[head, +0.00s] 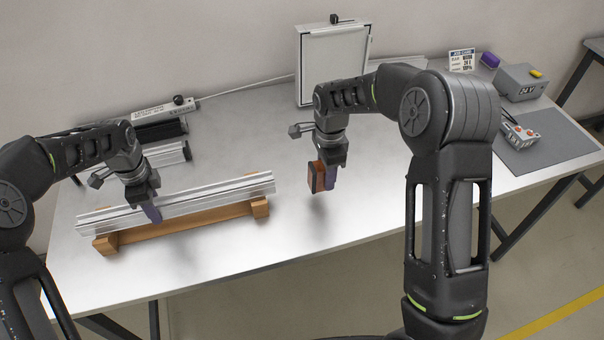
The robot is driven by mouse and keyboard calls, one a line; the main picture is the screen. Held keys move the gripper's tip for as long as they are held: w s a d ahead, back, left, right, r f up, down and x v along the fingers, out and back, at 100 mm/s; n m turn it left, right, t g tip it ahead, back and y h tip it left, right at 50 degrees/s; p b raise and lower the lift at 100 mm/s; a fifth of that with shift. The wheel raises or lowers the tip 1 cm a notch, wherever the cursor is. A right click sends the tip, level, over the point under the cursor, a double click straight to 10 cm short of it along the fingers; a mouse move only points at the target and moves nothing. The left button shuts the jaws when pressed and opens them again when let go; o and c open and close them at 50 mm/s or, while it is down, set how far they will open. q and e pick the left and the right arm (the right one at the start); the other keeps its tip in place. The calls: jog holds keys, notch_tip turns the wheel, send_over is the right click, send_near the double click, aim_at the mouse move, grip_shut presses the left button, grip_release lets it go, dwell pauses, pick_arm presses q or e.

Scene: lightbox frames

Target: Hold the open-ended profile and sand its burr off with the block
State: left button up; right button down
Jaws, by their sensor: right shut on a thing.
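The silver aluminium profile (215,194) lies lengthwise on a wooden cradle (180,226) at the left front of the table. Its burr is too small to make out. My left gripper (149,211) points down at the profile's left half, with a purple finger in front of it. The other finger is hidden, so its grip is unclear. My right gripper (324,178) is shut on the reddish-brown sanding block (316,177). It holds the block above the table, to the right of the profile's right end and apart from it.
More profile pieces (168,154) and a light bar (165,109) lie at the back left. A framed white panel (333,65) stands at the back. A grey mat (545,145), a control box (520,135) and a 24 V box (521,82) are at the right. The middle front is clear.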

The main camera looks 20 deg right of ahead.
pick_arm(q)
jog(key=o, duration=0.5)
notch_tip(320, 180, up, 12)
dwell(0.6)
dwell(0.5)
